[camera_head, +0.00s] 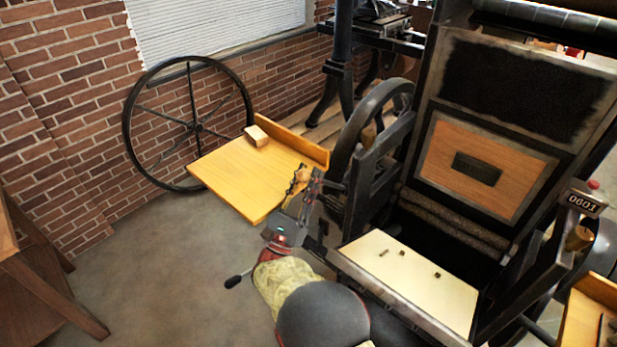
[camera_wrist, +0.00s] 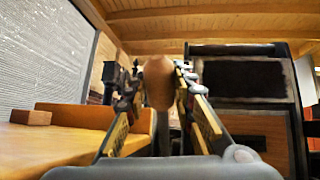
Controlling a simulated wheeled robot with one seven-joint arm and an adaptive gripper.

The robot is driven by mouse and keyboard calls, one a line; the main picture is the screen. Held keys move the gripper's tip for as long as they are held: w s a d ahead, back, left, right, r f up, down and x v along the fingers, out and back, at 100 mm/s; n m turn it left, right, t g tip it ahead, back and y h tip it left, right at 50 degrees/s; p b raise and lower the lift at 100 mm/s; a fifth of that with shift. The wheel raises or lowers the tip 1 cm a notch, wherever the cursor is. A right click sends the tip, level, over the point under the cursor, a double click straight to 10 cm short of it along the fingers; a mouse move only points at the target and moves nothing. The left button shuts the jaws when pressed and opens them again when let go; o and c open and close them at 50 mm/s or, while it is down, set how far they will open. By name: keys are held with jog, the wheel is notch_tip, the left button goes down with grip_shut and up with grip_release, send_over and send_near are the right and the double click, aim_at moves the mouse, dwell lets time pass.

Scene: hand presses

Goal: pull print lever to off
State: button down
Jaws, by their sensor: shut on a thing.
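The print lever (camera_wrist: 158,84) shows in the wrist view as a rounded brown wooden handle on a grey rod, upright between my fingers. My gripper (camera_wrist: 160,96) has one finger on each side of the handle and is shut on it. In the head view my gripper (camera_head: 302,183) is beside the left side of the dark press (camera_head: 374,165), by the right edge of the yellow wooden side table. In that view the lever is mostly hidden by my gripper, and I cannot make out its exact angle.
The yellow side table (camera_head: 232,178) bears a small wooden block (camera_head: 257,136). A large spoked wheel (camera_head: 190,124) stands by the brick wall. The press's cream board (camera_head: 408,283) has small dark pieces on it. A black-knobbed rod (camera_head: 236,281) sticks out left. Open floor (camera_head: 150,285) lies at lower left.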

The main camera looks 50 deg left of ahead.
jog(key=shift+s+f, duration=0.1)
jog(key=shift+f, duration=0.2)
jog(key=c, duration=1.8)
grip_release()
jog(key=shift+s, duration=0.15)
jog(key=o, duration=0.3)
jog(key=shift+r, duration=0.1)
jog(key=shift+o, duration=0.2)
notch_tip(320, 180, up, 10)
